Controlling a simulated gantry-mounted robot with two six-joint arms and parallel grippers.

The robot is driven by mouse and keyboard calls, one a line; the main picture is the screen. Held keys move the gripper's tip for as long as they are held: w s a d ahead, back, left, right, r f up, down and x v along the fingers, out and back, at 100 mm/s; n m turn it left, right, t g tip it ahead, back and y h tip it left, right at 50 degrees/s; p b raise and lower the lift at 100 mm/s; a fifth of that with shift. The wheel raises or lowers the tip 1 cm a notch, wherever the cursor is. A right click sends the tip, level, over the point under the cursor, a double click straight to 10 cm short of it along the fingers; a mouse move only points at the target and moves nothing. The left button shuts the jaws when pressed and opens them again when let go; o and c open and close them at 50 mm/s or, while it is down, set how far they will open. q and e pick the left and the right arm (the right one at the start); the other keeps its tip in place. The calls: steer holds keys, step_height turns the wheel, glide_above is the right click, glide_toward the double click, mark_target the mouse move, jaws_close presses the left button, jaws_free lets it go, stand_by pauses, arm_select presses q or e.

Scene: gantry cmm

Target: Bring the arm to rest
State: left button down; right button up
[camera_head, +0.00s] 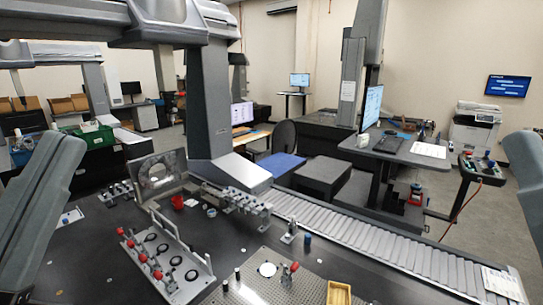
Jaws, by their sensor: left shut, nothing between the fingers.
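My left arm (42,205) stands at the left edge as a large grey link, raised over the dark table (105,265). Its gripper is low at the left edge, shut and empty, and its fingertips are hard to make out. The left arm looks clear of the fixtures. A grey link of my right arm (526,185) shows at the right edge. The right gripper is out of the picture.
A fixture with red clamps (170,262) stands on the table, with a metal plate (160,175) behind it. A perforated plate (310,285) and a yellow tray (339,293) lie at the front. A roller conveyor (375,243) runs along the right. Bare table lies front left.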

arm_select(q)
step_height(320, 180, up, 31)
steer(key=a+n+y+p, duration=0.25)
steer(key=n+p, duration=0.65)
steer(key=p, duration=2.2)
step_height(320, 180, down, 40)
steer(key=b, duration=4.1)
steer(key=shift+s+d+t, duration=0.15)
steer(key=shift+s+t, duration=0.2)
steer(key=shift+t, duration=0.05)
steer(key=shift+f, duration=0.1)
